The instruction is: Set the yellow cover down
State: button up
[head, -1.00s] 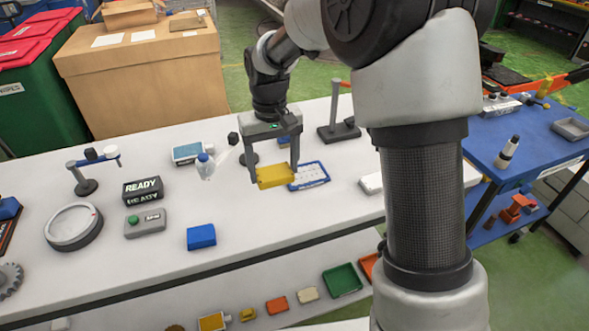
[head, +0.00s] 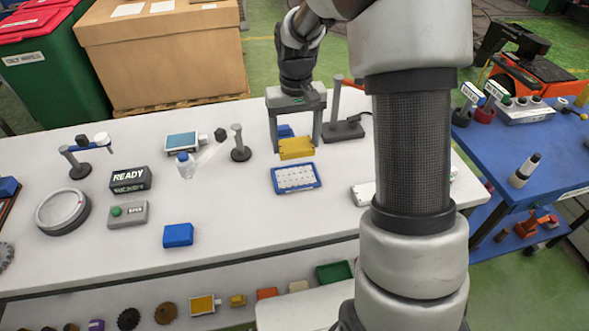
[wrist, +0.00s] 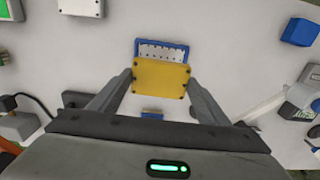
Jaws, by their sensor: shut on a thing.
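My gripper (head: 296,150) is shut on the yellow cover (head: 297,148), a flat plate with dark spots at its corners. The cover is held above the white bench, just behind a blue tray (head: 281,187) with white contents in the head view. In the wrist view the cover (wrist: 160,78) sits between the two fingers and hides part of the blue tray (wrist: 180,46). A small blue piece (head: 285,131) shows behind the cover, and also below it in the wrist view (wrist: 152,113).
A blue block (head: 178,235), a grey box with a green button (head: 127,215) and a READY sign (head: 130,179) stand to the left. A dark post stand (head: 344,130) is close to the right of my gripper. The bench (head: 245,220) is clear in front of the tray.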

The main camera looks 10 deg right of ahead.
notch_tip(320, 180, down, 10)
jog(key=shift+r, duration=0.15)
jog(key=o, duration=1.3)
